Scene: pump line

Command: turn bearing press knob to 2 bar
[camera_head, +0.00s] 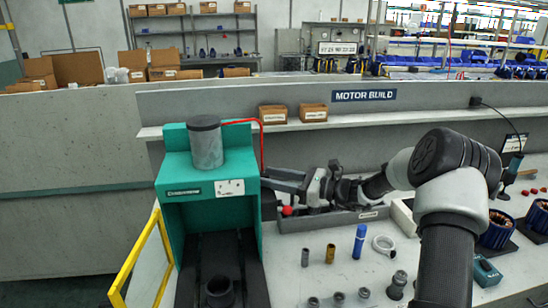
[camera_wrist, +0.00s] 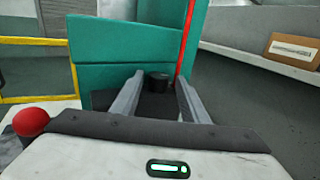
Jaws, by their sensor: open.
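The green bearing press (camera_head: 177,173) stands left of centre, with a grey cylinder (camera_head: 206,145) on top and a small pale plate with dark marks on its front. My gripper (camera_head: 265,178) is at the press's right side, reaching in from the right. In the wrist view my open gripper (camera_wrist: 160,84) points at the green press (camera_wrist: 110,52). A short black round knob (camera_wrist: 157,80) shows between the fingertips, on a dark block. I cannot tell whether the fingers touch it. The knob does not show in the head view, and no pressure setting can be read.
A red line (camera_wrist: 187,40) runs upright close by the right finger. A red ball (camera_wrist: 30,122) is near my wrist. A yellow rail (camera_head: 138,260) edges the press's left. Bottles and small parts stand on the bench (camera_head: 320,262); a shelf with two boxes is behind.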

